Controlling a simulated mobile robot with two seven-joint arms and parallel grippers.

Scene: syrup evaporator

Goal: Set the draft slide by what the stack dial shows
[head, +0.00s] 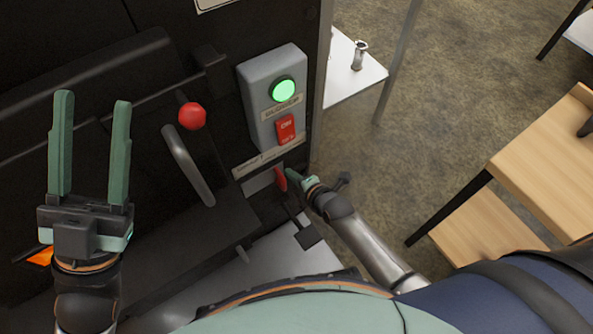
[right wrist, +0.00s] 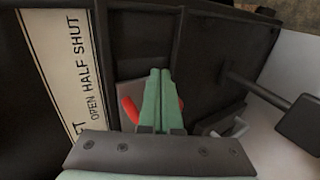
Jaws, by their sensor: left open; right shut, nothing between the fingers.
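The draft slide's red handle (head: 280,179) sits low on the black evaporator front, below a pale label strip (head: 268,158). In the right wrist view the strip (right wrist: 75,70) reads OPEN, HALF, SHUT. My right gripper (head: 293,177) is shut and empty, its fingertips close to the red handle. In the right wrist view the shut fingers (right wrist: 160,76) cover the middle of the red handle (right wrist: 129,109); I cannot tell whether they touch. My left gripper (head: 92,100) is open and empty in front of the black front at the left. The stack dial is not in view.
A grey box (head: 264,78) with a lit green lamp (head: 284,90) and a red switch (head: 286,129) is above the slide. A red ball knob (head: 192,116) and grey bar handle (head: 188,165) are left of it. A wooden bench (head: 545,165) stands at right; bare floor lies between.

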